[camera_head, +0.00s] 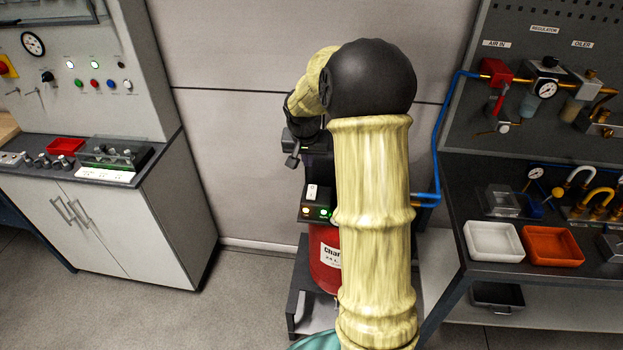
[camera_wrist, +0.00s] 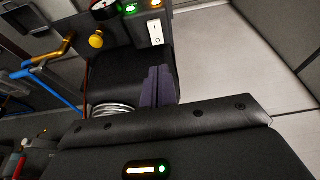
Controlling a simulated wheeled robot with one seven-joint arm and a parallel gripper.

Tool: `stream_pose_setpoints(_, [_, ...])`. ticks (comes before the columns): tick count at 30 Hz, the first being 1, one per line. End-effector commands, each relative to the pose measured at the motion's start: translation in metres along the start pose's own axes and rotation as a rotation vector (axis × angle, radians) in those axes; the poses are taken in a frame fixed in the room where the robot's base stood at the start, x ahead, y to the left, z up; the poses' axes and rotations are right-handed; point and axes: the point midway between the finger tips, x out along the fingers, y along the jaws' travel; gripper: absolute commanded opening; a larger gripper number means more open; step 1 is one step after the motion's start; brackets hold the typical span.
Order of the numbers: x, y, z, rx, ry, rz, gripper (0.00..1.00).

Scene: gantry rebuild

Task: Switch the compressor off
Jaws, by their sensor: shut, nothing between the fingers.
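The compressor has a red tank (camera_head: 325,262) on a dark stand in the head view, partly hidden by my arm. Its dark control box (camera_head: 316,203) carries a white rocker switch (camera_head: 312,192), with an orange lamp (camera_head: 306,211) and a green lamp (camera_head: 323,212), both lit. In the wrist view the white switch (camera_wrist: 155,34) stands upright on the panel, near the green lamp (camera_wrist: 131,8). My gripper (camera_wrist: 157,72) is shut and empty, its dark fingers pointing toward the panel below the switch. I cannot tell how far apart they are.
A yellow knob (camera_wrist: 97,41), brass pipe (camera_wrist: 65,45) and blue hose (camera_wrist: 45,90) lie left of my fingers. In the head view a grey cabinet (camera_head: 150,215) stands left; a dark bench (camera_head: 480,240) with white and orange trays stands right. Floor between cabinet and compressor is clear.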

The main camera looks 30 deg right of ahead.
Motion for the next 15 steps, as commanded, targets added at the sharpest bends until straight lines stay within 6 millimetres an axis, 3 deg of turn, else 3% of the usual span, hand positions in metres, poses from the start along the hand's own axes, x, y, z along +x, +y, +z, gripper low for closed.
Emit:
stream_pose_setpoints(3, [0.0020, 0.0037, -0.0113, 0.029, 0.007, 0.005, 0.00])
stream_pose_setpoints(15, [0.0065, 0.0035, -0.0107, 0.027, 0.006, 0.006, 0.00])
